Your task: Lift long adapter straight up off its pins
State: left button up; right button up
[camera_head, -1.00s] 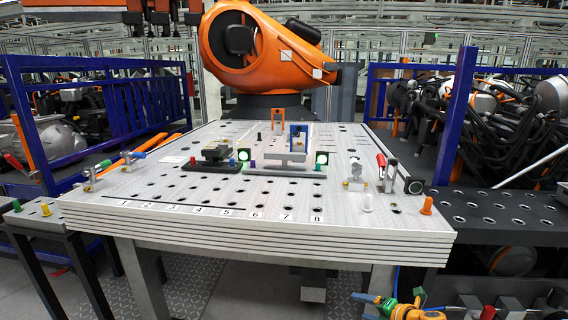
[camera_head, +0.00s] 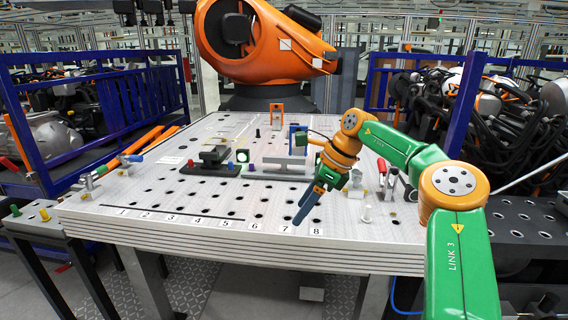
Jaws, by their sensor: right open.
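A long light-grey piece (camera_head: 283,160), which looks like the long adapter, lies on a dark fixture base in the middle of the table. Any pins under it are hidden. A blue upright bracket (camera_head: 293,143) stands at its right end, partly covered by my right wrist. My right gripper (camera_head: 305,209) is open and empty, with its blue fingers pointing down above the table's front part near labels 7 and 8. It is in front of and to the right of the grey piece, apart from it. My left gripper is out of view.
A second fixture with a dark block (camera_head: 213,157) stands to the left. A green-lit round part (camera_head: 242,156) sits between the fixtures. The front left holed tabletop (camera_head: 170,195) is clear.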

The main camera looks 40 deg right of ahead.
aim_at(283, 172)
jog(key=i+l, duration=0.3)
jog(key=l, duration=0.15)
jog(key=i+l, duration=0.35)
jog(key=l, duration=0.15)
jog(key=i+l, duration=0.3)
jog(key=l, duration=0.15)
jog(key=i+l, duration=0.35)
jog(key=l, duration=0.1)
